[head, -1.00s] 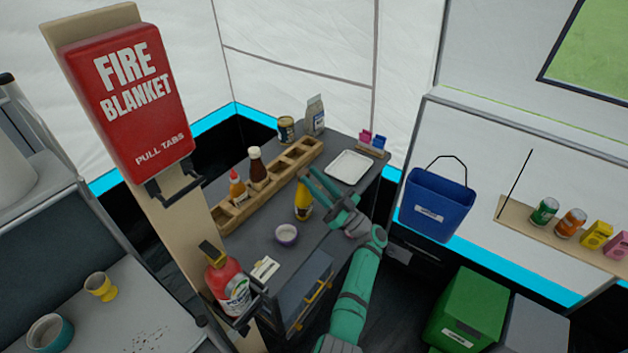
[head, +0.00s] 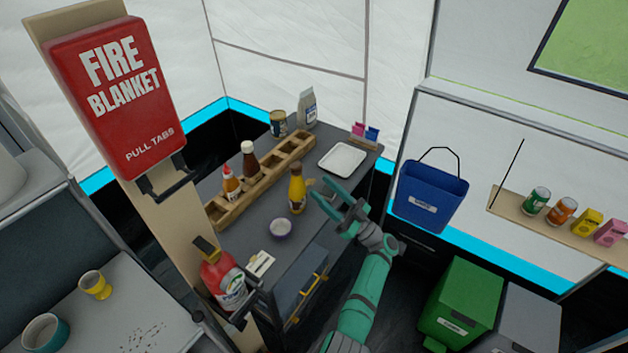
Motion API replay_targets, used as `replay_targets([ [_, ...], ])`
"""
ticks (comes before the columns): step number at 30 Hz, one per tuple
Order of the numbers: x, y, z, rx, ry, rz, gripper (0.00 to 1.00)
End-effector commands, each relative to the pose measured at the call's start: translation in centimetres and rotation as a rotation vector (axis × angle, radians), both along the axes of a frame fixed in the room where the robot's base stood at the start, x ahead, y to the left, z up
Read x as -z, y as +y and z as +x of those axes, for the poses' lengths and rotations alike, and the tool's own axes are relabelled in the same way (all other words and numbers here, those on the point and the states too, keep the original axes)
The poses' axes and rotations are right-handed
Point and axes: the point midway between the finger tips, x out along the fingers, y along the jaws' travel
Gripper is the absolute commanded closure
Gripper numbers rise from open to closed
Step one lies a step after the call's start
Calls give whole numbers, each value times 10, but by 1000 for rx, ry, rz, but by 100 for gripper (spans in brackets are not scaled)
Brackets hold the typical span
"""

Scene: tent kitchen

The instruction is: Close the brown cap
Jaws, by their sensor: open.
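A yellow bottle (head: 297,194) stands upright on the dark grey counter, left of my gripper. Its top (head: 296,169) looks brownish; the picture is too small to show whether this is a closed cap. A small tan-brown piece (head: 311,182) shows just right of the bottle's neck; I cannot tell what it is. My green gripper (head: 325,188) is open and empty, right of the yellow bottle, with its fingers pointing up and left. It appears apart from the bottle.
A small purple-rimmed bowl (head: 280,228) stands in front. A white tray (head: 342,158) lies behind my gripper. A blue bucket (head: 430,196) hangs right.

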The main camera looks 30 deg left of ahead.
Motion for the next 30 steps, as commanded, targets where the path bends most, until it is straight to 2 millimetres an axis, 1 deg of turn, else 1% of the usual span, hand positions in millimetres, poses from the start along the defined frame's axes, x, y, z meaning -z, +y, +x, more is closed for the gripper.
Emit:
replay_targets([
  [1, 5, -7, 0, 1, 2, 0, 52],
  [3, 10, -15, 0, 1, 0, 0, 52],
  [6, 15, -23, 0, 2, 1, 0, 52],
  [10, 18, -28, -1, 0, 0, 0, 52],
  [17, 19, -29, -1, 0, 0, 0, 52],
  [18, 19, -29, -1, 0, 0, 0, 55],
  [20, 17, -28, -1, -3, -3, -3, 69],
  [21, 14, -27, -1, -11, -8, -13, 78],
  [22, 10, -26, -1, -22, -12, -25, 86],
  [24, -6, -21, 0, -63, -31, -77, 100],
  [26, -26, -15, -1, -114, -53, -155, 100],
  [29, -62, -6, -3, -193, -78, -343, 100],
  [30, -76, -3, -3, -212, -82, -433, 100],
])
